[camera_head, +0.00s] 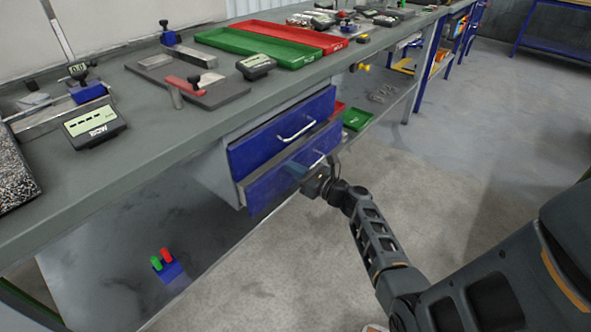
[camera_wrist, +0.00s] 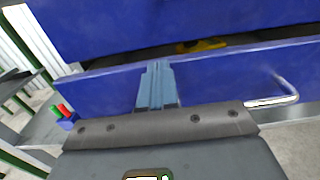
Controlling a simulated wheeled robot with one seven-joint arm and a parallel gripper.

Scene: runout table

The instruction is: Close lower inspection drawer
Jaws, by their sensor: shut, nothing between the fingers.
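The lower inspection drawer (camera_head: 265,189) has a blue front and hangs under the workbench, below a second blue drawer (camera_head: 265,146) with a silver handle. The lower drawer stands a little open; in the wrist view a dark gap shows above its front (camera_wrist: 215,80), with a yellow item (camera_wrist: 202,45) inside. My gripper (camera_head: 298,170) is shut and empty, in front of the lower drawer's face. In the wrist view its fingers (camera_wrist: 157,78) point at the front, left of the silver handle (camera_wrist: 278,96). I cannot tell whether they touch it.
The workbench top (camera_head: 150,125) carries gauges, a red tray (camera_head: 295,36) and a green tray (camera_head: 262,48). A lower shelf holds a blue block with red and green pegs (camera_head: 168,266). The floor (camera_head: 300,270) in front of the drawers is clear.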

